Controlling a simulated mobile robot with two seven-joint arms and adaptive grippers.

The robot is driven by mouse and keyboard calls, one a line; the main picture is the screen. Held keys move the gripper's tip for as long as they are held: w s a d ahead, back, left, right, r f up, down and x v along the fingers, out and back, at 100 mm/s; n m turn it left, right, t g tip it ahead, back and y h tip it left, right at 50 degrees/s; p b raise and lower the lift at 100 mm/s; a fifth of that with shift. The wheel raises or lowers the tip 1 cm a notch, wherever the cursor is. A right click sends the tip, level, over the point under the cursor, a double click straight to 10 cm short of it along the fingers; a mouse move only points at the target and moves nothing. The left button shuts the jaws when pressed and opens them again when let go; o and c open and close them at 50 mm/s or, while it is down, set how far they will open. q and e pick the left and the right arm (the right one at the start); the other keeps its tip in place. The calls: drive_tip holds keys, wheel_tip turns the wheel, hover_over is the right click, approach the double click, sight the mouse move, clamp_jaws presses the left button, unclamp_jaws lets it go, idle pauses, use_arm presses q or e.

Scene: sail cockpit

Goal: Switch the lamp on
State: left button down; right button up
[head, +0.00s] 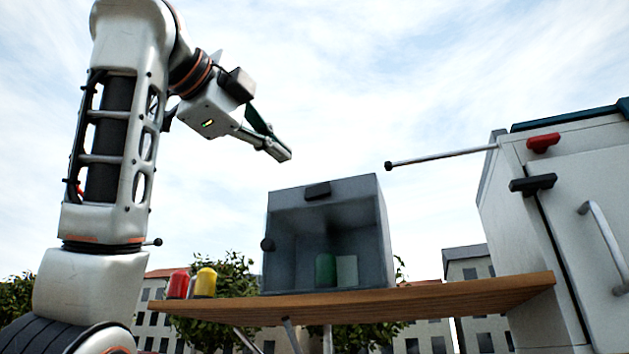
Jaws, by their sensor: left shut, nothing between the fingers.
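My left gripper (283,155) is shut and empty, held in the air above the grey box and pointing down to the right. It touches nothing that I can see. I cannot pick out a lamp for certain in the head view. A thin metal rod with a black ball end (388,166) sticks out leftward from the white cabinet, to the right of my left gripper and apart from it. My right gripper is not in view.
A grey box (380,230) with a dark see-through front stands on the wooden table (450,297); a green item and a pale item show inside. A red item (178,284) and a yellow item (205,282) stand at left. The white cabinet (545,200) blocks the right.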

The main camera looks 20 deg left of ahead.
sight(323, 188)
use_arm(q)
drive_tip(key=p+x, duration=0.5)
drive_tip(key=x, duration=0.5)
drive_tip(key=shift+w+d+r, duration=0.1)
drive_tip(key=shift+w, duration=0.25)
drive_tip(key=shift+w+d, duration=0.1)
drive_tip(key=shift+w, duration=0.25)
drive_tip(key=shift+w+d+p, duration=0.1)
drive_tip(key=shift+w+p, duration=0.2)
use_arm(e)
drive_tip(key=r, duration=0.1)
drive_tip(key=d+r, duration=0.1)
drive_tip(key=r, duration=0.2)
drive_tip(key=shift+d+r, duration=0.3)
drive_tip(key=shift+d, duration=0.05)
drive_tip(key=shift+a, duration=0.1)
